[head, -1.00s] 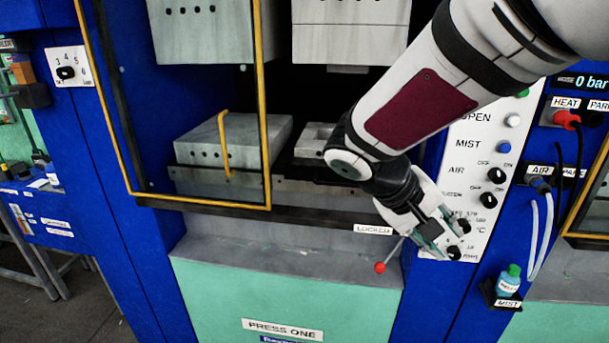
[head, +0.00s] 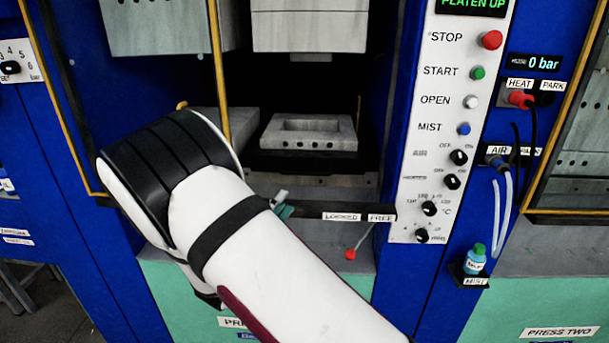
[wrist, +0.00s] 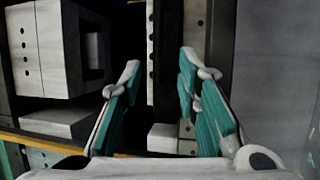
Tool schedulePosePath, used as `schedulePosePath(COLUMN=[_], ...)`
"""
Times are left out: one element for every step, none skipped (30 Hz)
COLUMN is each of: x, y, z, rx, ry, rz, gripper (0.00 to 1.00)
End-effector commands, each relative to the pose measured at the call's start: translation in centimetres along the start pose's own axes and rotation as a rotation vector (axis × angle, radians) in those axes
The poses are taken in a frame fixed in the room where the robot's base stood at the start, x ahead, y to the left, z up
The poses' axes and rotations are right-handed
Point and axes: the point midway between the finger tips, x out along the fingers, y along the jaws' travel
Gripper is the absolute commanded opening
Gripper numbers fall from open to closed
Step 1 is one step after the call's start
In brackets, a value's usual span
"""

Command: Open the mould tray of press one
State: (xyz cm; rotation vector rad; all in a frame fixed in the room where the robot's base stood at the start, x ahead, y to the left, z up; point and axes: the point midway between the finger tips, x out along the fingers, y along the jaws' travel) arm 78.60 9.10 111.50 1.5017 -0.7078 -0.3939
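Press one's mould tray, a grey block with a rectangular recess (head: 334,138), sits low inside the press in the head view. A lever with a red ball end (head: 350,253) hangs below the strip with the LOCKED (head: 342,217) and FREE (head: 381,218) labels. My arm crosses the lower left of the head view and hides most of my gripper. A small part of one finger shows left of the LOCKED label, apart from the lever ball. In the wrist view my gripper (wrist: 160,62) has its teal-padded fingers apart, with nothing held between them.
A yellow-edged guard frame (head: 220,70) stands at the left of the press opening. The control panel (head: 420,150) is to the right, its display reading PLATEN UP. In the wrist view a grey block with holes (wrist: 38,55) is at the left.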

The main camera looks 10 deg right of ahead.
Motion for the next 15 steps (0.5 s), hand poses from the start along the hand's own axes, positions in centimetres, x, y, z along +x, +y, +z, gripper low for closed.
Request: schedulePosePath(x=[0.3, 0.5, 0.9, 1.3, 1.8, 2.4, 3.0, 3.5, 4.3, 4.9, 5.5, 6.4, 7.0, 7.5, 8.3], y=[0.0, 0.0, 0.0, 0.1, 0.1, 0.1, 0.1, 0.1, 0.1, 0.1, 0.1, 0.1, 0.1, 0.1, 0.1], z=[0.0, 0.0, 0.0, 0.1, 0.1, 0.1, 0.2, 0.1, 0.1, 0.1, 0.2, 0.2, 0.2, 0.2, 0.2], rx=[0.000, 0.001, 0.001, 0.001, 0.001, 0.001, 0.001, 0.001, 0.002, 0.002, 0.001, 0.002, 0.001, 0.001, 0.000], ry=[0.001, 0.002, 0.001, 0.000, -0.001, -0.002, -0.002, -0.003, -0.003, -0.003, -0.003, -0.004, -0.004, -0.004, -0.003], rz=[0.002, 0.003, 0.003, 0.003, 0.002, 0.002, 0.003, 0.003, 0.002, 0.002, 0.003, 0.002, 0.002, 0.002, 0.003], gripper=[0.30, 0.30, 0.30, 0.30, 0.30, 0.30, 0.30, 0.30, 0.30, 0.30, 0.30, 0.30, 0.30, 0.30, 0.30])
